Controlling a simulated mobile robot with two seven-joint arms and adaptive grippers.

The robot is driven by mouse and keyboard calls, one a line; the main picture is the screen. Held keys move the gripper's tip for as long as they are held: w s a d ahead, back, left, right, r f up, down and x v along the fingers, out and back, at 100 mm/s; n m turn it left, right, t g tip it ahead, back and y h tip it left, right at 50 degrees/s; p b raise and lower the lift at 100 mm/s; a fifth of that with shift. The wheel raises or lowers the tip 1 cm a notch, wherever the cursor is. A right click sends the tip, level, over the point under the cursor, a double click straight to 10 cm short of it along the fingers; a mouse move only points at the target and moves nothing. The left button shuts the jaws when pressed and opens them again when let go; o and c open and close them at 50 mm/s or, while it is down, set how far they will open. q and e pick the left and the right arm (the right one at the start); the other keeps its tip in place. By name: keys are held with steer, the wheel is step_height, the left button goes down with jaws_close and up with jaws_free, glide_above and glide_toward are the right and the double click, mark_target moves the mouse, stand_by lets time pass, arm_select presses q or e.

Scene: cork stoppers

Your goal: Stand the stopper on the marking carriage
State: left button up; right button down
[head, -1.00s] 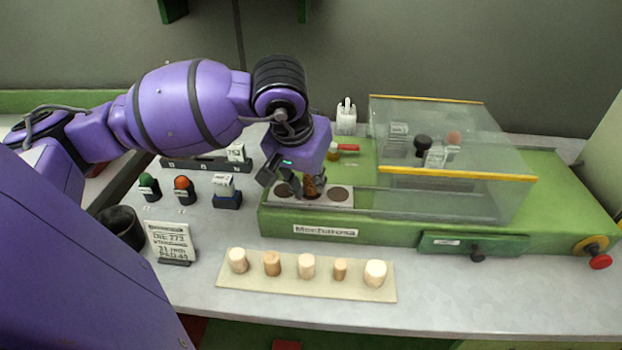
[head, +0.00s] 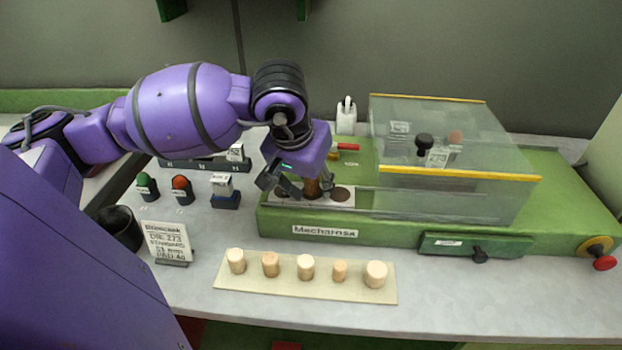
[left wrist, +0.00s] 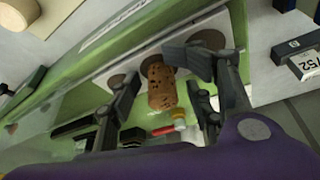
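A brown speckled cork stopper (head: 313,187) stands upright on the white plate (head: 347,205) of the green machine, over the middle one of its dark round spots. In the left wrist view the stopper (left wrist: 161,88) sits between the fingers. My left gripper (head: 298,186) is around it from above, with its fingers spread. The left wrist view shows a clear gap between one finger and the cork; the other fingertip is close to it, and I cannot tell whether it touches. The stopper's foot is partly hidden in the head view. My right gripper is not in view.
A pale board (head: 230,285) with several light stoppers lies in front. A clear guard (head: 450,190) with a yellow edge covers the machine's right part. A sign (head: 168,240), a dark cup (head: 120,228), and green and orange-topped stamps (head: 181,190) stand left. Bare counter lies at front right.

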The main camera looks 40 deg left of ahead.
arm_select(q)
steer(key=shift+s+f, duration=0.1)
steer(key=shift+s, duration=0.2)
steer(key=shift+r, duration=0.3)
steer(key=v, duration=1.1)
steer(key=shift+r, duration=0.35)
